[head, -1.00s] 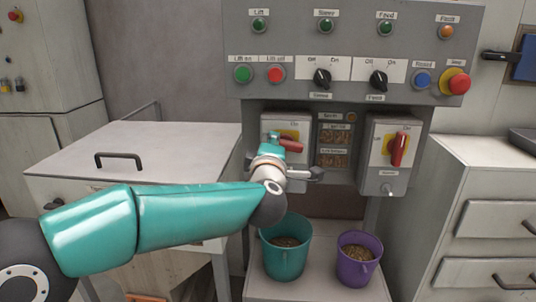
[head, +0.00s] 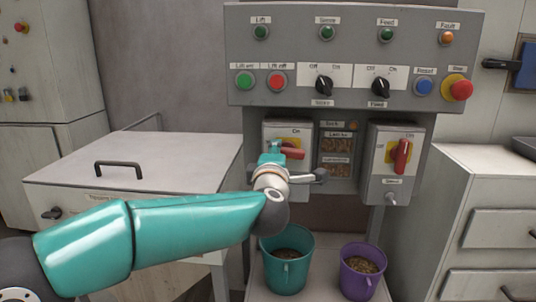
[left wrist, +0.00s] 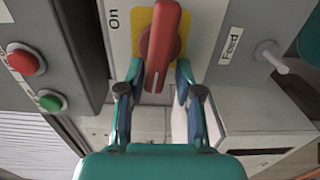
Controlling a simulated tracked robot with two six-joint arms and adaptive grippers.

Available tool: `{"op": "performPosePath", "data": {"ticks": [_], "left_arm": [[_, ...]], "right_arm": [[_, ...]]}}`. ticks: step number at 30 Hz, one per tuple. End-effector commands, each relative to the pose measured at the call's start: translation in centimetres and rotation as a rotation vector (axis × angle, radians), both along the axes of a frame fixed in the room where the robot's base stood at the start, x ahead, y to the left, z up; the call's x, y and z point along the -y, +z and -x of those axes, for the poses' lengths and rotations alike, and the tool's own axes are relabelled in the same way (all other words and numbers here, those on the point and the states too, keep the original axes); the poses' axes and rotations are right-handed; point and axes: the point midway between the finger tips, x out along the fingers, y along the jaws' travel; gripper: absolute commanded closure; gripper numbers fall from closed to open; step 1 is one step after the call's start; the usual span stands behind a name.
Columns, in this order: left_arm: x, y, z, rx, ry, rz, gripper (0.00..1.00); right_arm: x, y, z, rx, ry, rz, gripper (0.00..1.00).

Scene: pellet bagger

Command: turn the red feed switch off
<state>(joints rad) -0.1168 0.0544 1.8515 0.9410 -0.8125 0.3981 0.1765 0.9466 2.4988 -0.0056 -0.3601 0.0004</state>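The red feed switch (left wrist: 163,50) sits on a yellow plate on a grey box, with an "On" label beside it and a "Feed" label in the left wrist view. In the head view its red handle (head: 293,151) lies about horizontal, at right angles to the "On" mark above it. My left gripper (left wrist: 158,78) is open, its fingers on either side of the handle's end; I cannot tell whether they touch it. In the head view my left gripper (head: 271,158) covers the switch's left part and any "Off" mark. My right gripper is not in view.
A second red switch (head: 402,156) on the right box stands nearly upright towards "On". The control panel (head: 300,98) with knobs and buttons is above. A teal bucket (head: 286,270) and a purple bucket (head: 361,278) with pellets stand below.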

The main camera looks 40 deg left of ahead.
Motion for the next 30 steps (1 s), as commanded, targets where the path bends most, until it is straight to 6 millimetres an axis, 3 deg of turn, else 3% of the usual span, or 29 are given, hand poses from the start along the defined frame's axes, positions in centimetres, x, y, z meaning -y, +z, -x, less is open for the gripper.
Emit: {"op": "performPosePath", "data": {"ticks": [19,23,30], "left_arm": [[0.3,0.1,0.4,0.0,-0.002,-0.002,0.54],[1.1,0.1,1.7,0.0,-0.004,-0.001,0.54],[3.6,0.0,5.8,0.0,-0.008,-0.002,0.54]], "right_arm": [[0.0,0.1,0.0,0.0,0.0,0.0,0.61],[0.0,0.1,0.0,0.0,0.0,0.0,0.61],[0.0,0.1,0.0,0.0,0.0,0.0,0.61]]}}
